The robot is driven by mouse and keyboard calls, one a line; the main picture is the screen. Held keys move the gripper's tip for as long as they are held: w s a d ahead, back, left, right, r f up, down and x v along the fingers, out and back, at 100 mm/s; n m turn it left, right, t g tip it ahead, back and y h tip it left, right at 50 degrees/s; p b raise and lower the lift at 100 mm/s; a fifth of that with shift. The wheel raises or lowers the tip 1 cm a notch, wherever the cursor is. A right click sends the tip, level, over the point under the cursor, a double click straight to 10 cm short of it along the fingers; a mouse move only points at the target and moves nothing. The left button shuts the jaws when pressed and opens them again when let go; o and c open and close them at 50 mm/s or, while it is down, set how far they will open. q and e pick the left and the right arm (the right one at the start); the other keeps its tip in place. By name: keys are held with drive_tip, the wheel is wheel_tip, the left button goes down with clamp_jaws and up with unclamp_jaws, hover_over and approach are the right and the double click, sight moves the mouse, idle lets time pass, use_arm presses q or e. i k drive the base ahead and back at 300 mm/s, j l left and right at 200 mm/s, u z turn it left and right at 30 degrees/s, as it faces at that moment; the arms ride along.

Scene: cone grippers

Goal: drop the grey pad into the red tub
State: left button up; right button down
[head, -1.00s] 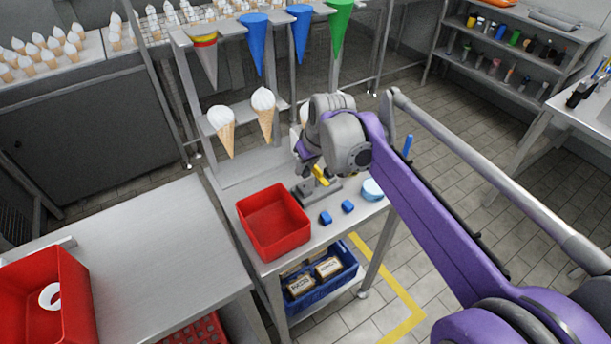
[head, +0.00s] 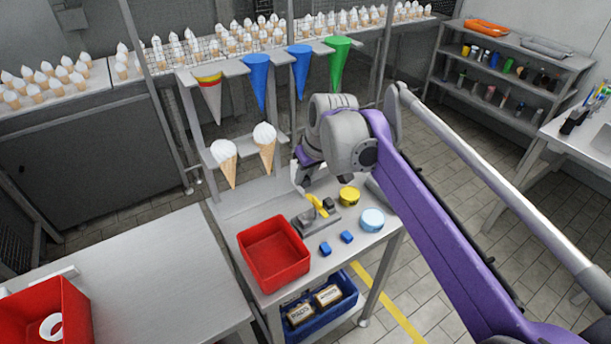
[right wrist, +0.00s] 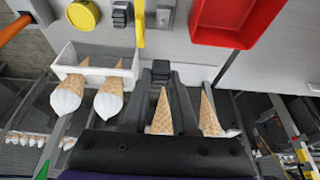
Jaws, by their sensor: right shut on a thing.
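The red tub (head: 273,254) stands open and empty-looking on the narrow metal table, and one corner of it shows in the right wrist view (right wrist: 228,38). My right gripper (head: 300,180) is at the back of that table, behind and to the right of the tub. In the right wrist view its dark fingers are closed on a small dark grey block, which I take for the grey pad (right wrist: 161,68). My arm hides the pad in the head view. The tub is apart from the gripper. My left gripper is not in view.
A grey fixture with a yellow handle (head: 318,205), blue blocks (head: 346,237), a yellow round tin (head: 349,196) and a light blue round tin (head: 372,219) stand right of the tub. Cones (head: 265,145) hang behind. Another red tub (head: 75,300) holds a white ring.

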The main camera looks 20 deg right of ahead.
sight(281, 257)
drive_tip(key=k, duration=1)
